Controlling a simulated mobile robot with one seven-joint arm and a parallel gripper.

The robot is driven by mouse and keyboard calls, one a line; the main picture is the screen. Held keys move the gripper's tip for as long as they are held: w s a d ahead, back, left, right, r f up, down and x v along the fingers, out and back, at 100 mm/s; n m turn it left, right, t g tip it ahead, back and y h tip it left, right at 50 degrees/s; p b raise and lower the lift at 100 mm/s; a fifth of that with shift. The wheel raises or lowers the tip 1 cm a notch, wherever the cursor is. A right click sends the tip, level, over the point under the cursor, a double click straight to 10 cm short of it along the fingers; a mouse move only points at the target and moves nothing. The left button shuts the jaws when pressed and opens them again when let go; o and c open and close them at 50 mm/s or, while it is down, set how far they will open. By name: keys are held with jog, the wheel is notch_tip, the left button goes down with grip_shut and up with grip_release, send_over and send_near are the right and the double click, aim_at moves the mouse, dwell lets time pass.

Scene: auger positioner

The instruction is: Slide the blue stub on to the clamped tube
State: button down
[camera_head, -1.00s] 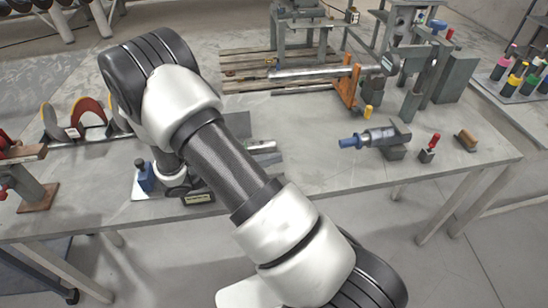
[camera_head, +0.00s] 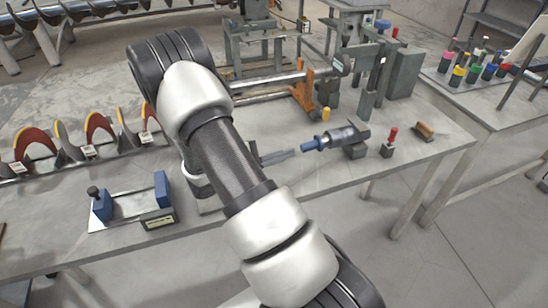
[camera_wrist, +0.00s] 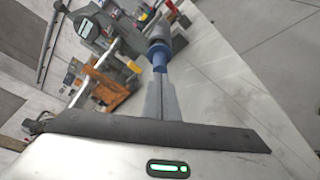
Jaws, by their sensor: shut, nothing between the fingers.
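The blue stub (camera_head: 312,145) is at the left end of the grey clamped tube (camera_head: 341,135), roughly in line with it. How far it sits over the tube is unclear. A dark grey clamp block (camera_head: 356,151) holds the tube above the bench. My gripper (camera_head: 292,153) is shut and empty, its narrow fingers pointing at the free end of the stub. In the wrist view, the fingertips (camera_wrist: 160,78) reach up to the blue stub (camera_wrist: 160,62), with the tube (camera_wrist: 157,47) behind it. I cannot tell whether they touch.
An orange stand (camera_head: 303,88) and a yellow-capped piece (camera_head: 325,114) are behind the stub. A red-topped tool (camera_head: 389,140) and brown block (camera_head: 424,131) lie right. A tray with blue end blocks (camera_head: 128,208) is front left. The bench between is clear.

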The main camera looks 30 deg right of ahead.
aim_at(302, 149)
jog(key=shift+d+f, duration=0.25)
jog(key=shift+d, duration=1.05)
jog(key=shift+d, duration=0.3)
jog(key=shift+a, duration=0.1)
